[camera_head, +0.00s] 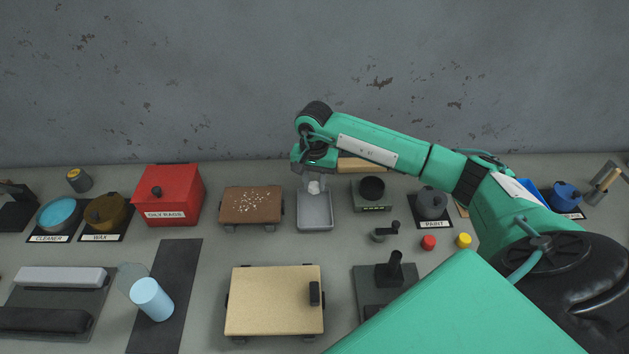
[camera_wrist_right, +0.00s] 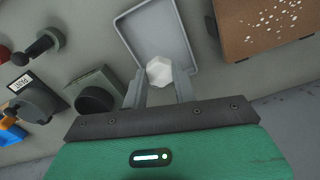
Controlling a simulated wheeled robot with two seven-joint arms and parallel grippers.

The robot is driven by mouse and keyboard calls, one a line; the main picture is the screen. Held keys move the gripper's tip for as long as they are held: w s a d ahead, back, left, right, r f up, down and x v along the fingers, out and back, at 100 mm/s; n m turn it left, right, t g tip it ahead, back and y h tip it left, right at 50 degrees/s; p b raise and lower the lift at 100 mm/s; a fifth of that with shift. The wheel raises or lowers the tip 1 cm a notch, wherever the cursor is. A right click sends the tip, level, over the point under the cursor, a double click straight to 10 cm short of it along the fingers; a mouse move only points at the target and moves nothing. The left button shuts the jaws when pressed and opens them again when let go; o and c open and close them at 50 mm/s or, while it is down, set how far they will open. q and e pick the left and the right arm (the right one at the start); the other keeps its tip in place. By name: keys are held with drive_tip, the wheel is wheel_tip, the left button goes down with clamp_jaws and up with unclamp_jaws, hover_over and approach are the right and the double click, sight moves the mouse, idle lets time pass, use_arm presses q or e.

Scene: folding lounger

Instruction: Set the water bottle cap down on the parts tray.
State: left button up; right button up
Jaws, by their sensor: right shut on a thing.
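The water bottle cap is a small white faceted piece (camera_head: 314,187). It also shows in the right wrist view (camera_wrist_right: 159,71), between the fingertips. My right gripper (camera_head: 313,181) is shut on the cap, over the back part of the parts tray. The parts tray is a shallow grey rectangular tray (camera_head: 315,213); it also shows in the right wrist view (camera_wrist_right: 158,32). The tray looks empty in its visible part. I cannot tell whether the cap touches the tray floor. My left gripper is not in view.
A brown board with white specks (camera_head: 252,205) stands left of the tray. A green device with a black round top (camera_head: 371,193) stands to its right. A tan board (camera_head: 274,302) lies in front.

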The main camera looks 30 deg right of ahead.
sight(314, 209)
drive_tip(key=shift+f+b, duration=0.35)
drive_tip(key=shift+f, duration=0.55)
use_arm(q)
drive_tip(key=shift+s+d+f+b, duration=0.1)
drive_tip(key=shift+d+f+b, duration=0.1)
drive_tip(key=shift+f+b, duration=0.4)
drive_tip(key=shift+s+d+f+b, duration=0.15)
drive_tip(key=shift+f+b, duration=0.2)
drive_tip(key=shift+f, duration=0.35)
use_arm(e)
drive_tip(key=shift+f, duration=2.7)
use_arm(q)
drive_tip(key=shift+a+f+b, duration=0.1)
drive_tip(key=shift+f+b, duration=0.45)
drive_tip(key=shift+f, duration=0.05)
use_arm(e)
drive_tip(key=shift+f, duration=0.6)
drive_tip(key=o, duration=1)
drive_tip(key=shift+r, duration=0.1)
wheel_tip(314, 209, up, 13)
drive_tip(key=b, duration=0.3)
drive_tip(key=shift+r, duration=0.35)
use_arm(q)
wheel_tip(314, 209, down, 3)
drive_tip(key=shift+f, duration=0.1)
